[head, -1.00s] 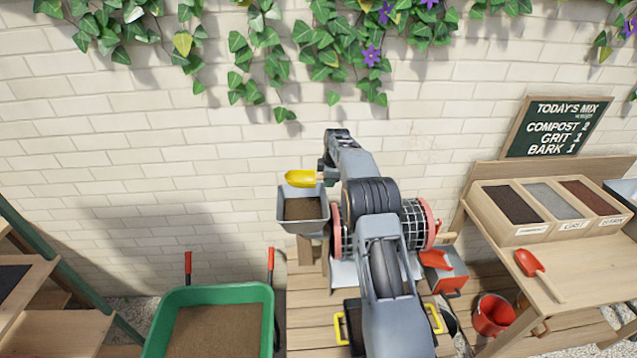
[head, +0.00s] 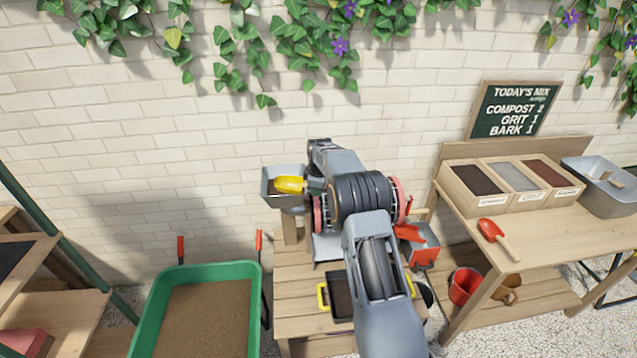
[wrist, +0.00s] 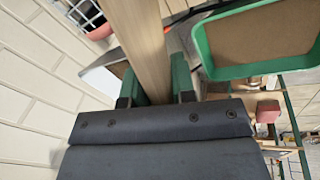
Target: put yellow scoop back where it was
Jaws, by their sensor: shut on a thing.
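The yellow scoop (head: 289,184) shows in the head view with its bowl over the grey hopper (head: 265,187) by the brick wall. I cannot tell whether the bowl touches the hopper. My gripper (head: 316,187) is at the right of the bowl, mostly hidden behind my arm, and is shut on the scoop. The scoop's handle is hidden in the head view. In the wrist view my green fingers (wrist: 157,88) stand on either side of a pale wooden bar (wrist: 142,40). The yellow bowl does not show there.
A green wheelbarrow (head: 145,318) stands at the left front. At the right, a wooden bench (head: 535,232) holds open bins (head: 478,204), a red scoop (head: 491,230) and a grey tub (head: 600,195). A red bucket (head: 465,287) stands below.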

